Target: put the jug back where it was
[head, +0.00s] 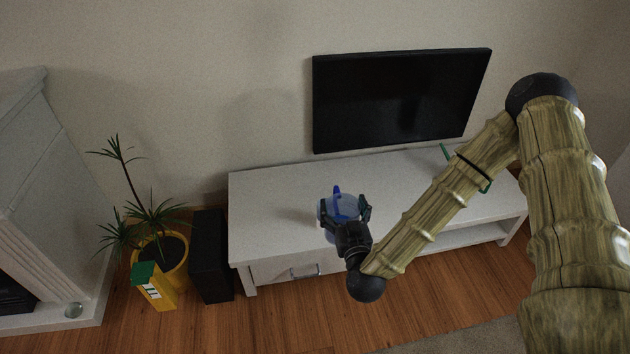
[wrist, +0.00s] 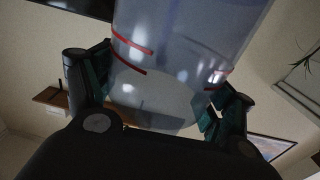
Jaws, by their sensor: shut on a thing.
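The jug (head: 344,206) is a translucent blue vessel with a darker blue part at its top, seen over the left part of the white TV stand in the head view. In the wrist view the jug (wrist: 185,65) fills the upper middle, pale and see-through with red marks on its side. My gripper (head: 345,212) is shut on the jug, one finger on each side of it. Its dark green fingers also show in the wrist view (wrist: 160,95). The jug's base is hidden behind my gripper, so I cannot tell whether it touches the stand.
The white TV stand (head: 272,208) has free room left and right of the jug. A black TV (head: 400,98) is behind it. A black speaker (head: 210,255), a plant in a yellow pot (head: 174,262) and a yellow-green box (head: 154,288) stand at the left. A white fireplace (head: 50,190) is farther left.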

